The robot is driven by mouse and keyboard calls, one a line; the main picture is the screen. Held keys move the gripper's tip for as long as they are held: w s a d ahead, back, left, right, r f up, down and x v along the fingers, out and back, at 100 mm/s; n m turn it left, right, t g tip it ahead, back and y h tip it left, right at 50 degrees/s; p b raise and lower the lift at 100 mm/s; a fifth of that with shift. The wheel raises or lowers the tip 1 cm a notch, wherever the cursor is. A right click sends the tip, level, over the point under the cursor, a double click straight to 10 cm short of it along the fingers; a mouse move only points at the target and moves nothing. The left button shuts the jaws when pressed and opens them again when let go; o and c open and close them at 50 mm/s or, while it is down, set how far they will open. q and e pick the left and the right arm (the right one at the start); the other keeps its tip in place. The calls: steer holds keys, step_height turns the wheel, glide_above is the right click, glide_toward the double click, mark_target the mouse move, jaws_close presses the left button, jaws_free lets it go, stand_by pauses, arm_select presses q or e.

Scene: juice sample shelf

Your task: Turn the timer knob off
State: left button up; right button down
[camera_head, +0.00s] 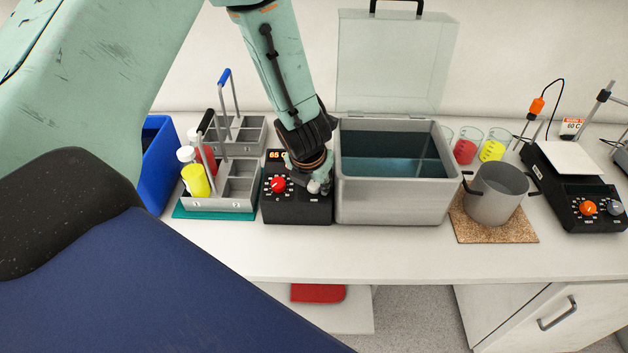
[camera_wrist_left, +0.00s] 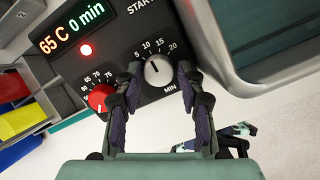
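The timer knob (camera_wrist_left: 158,71) is pale grey-white, marked MIN with a 5 to 20 scale, on a black control box (camera_head: 297,209). My left gripper (camera_wrist_left: 159,84) is open, with one finger on each side of the knob and a small gap on both sides. In the head view my left gripper (camera_head: 311,178) is at the right part of the box front and partly covers the knob. The display (camera_wrist_left: 75,28) reads 65 C 0 min.
A red temperature knob (camera_head: 278,184) sits left of the timer knob, with a lit red lamp (camera_wrist_left: 86,50) above it. A grey water bath (camera_head: 393,202) with a raised clear lid stands close on the right. A bottle carrier (camera_head: 216,203) stands on the left.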

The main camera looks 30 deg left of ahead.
arm_select(q)
steer(key=shift+a, duration=0.1)
steer(key=c, duration=0.5)
jaws_close()
steer(key=shift+f+n+b, duration=0.1)
steer(key=shift+n+b, duration=0.7)
steer(key=shift+n, duration=0.1)
steer(key=n+b, duration=0.1)
steer(key=n, duration=0.1)
steer(key=shift+n+y+b, duration=0.3)
steer(key=n, duration=0.1)
steer(key=n+b, duration=0.1)
steer(key=n, duration=0.1)
steer(key=shift+d+n, duration=0.2)
steer(key=shift+n, duration=0.1)
steer(key=shift+n+g+y, duration=0.4)
steer(key=shift+n, duration=1.6)
